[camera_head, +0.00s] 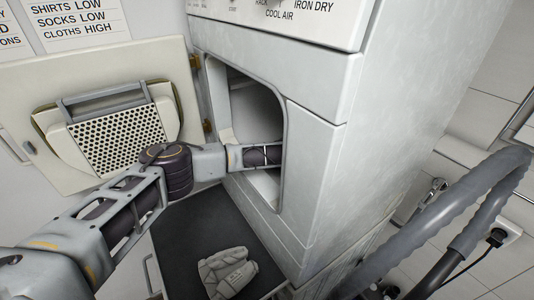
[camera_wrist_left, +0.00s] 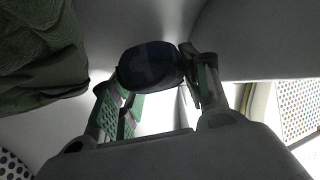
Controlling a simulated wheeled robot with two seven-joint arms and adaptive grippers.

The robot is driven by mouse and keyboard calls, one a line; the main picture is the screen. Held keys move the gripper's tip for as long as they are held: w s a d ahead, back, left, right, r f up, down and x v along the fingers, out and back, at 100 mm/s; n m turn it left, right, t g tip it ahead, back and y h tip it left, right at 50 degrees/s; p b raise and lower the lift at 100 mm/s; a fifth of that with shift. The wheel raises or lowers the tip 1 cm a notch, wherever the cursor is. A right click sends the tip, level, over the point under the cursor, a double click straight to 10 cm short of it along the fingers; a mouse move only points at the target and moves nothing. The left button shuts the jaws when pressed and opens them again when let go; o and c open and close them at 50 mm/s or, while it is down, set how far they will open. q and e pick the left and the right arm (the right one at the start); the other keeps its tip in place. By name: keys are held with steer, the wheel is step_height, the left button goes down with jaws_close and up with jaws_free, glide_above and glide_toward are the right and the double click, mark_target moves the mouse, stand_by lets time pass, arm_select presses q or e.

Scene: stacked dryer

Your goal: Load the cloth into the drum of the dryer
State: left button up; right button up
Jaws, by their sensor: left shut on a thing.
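The white dryer (camera_head: 335,175) stands in the middle of the head view with its drum opening (camera_head: 252,105) uncovered. Its door (camera_head: 50,180) is swung open to the left. My left arm reaches through the opening, and its gripper is hidden inside there. In the left wrist view my left gripper (camera_wrist_left: 157,80) is shut on a dark blue, rounded bundle (camera_wrist_left: 150,66), which looks like cloth, between its green-padded fingers. A dark green cloth (camera_wrist_left: 40,55) shows at the upper left of that view, apart from the fingers. My right gripper is not in view.
A folded grey item (camera_head: 228,272), perhaps cloth or gloves, lies on the dark surface (camera_head: 185,232) below the opening. A grey curved tube (camera_head: 440,205) stands at the right. The door's perforated panel (camera_head: 115,135) is close behind my left arm.

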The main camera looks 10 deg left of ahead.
arm_select(q)
steer(key=shift+f, duration=0.4)
steer(key=o, duration=1)
steer(key=shift+r, duration=0.15)
steer(key=shift+r+p, duration=0.3)
steer(key=shift+r, duration=0.4)
steer(key=shift+v, duration=3.65)
steer(key=shift+d+f, duration=0.1)
steer(key=shift+f, duration=0.05)
